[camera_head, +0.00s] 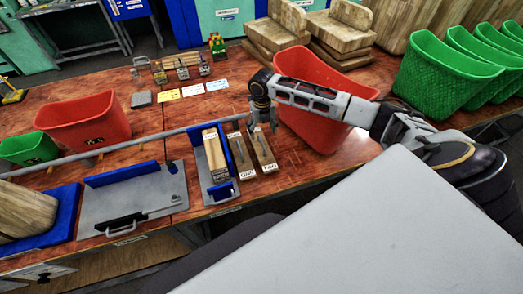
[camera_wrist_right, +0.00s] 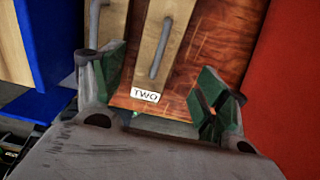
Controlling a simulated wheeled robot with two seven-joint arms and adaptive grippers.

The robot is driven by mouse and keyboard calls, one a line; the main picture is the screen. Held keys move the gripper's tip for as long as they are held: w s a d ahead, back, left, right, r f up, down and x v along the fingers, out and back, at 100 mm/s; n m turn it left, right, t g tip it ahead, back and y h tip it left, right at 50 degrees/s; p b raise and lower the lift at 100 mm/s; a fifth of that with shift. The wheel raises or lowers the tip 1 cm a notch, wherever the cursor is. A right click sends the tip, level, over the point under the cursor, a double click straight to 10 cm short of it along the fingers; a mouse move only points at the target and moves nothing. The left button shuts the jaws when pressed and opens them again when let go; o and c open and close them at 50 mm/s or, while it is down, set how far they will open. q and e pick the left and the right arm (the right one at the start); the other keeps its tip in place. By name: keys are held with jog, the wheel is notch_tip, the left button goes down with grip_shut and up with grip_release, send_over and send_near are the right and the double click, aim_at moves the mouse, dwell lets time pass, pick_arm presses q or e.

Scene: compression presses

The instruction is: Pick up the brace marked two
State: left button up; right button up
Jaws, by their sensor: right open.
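The brace marked two (camera_wrist_right: 172,25) is a wooden block with a metal handle and a white "TWO" label at its near end. In the head view it appears to be the rightmost brace (camera_head: 265,152), lying flat on the table beside the red bin. My right gripper (camera_head: 262,122) is over the far part of the braces. In the right wrist view its green-padded fingers (camera_wrist_right: 160,92) are open and empty, with the TWO label between them in the picture. Contact cannot be told. My left gripper is not in view.
Another handled brace (camera_head: 240,156) lies just left. A wooden block (camera_head: 214,150) sits in a blue-sided fixture (camera_head: 220,195). The red bin (camera_head: 318,130) stands close on the right. A grey plate (camera_head: 130,205) lies further left; small items stand at the back.

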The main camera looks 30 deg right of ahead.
notch_tip(320, 180, down, 2)
jog(key=shift+f, duration=0.1)
jog(key=shift+f+b, duration=1.1)
jog(key=shift+f, duration=0.45)
jog(key=shift+f+b, duration=1.15)
jog(key=shift+f, duration=0.05)
jog(key=shift+f, duration=0.15)
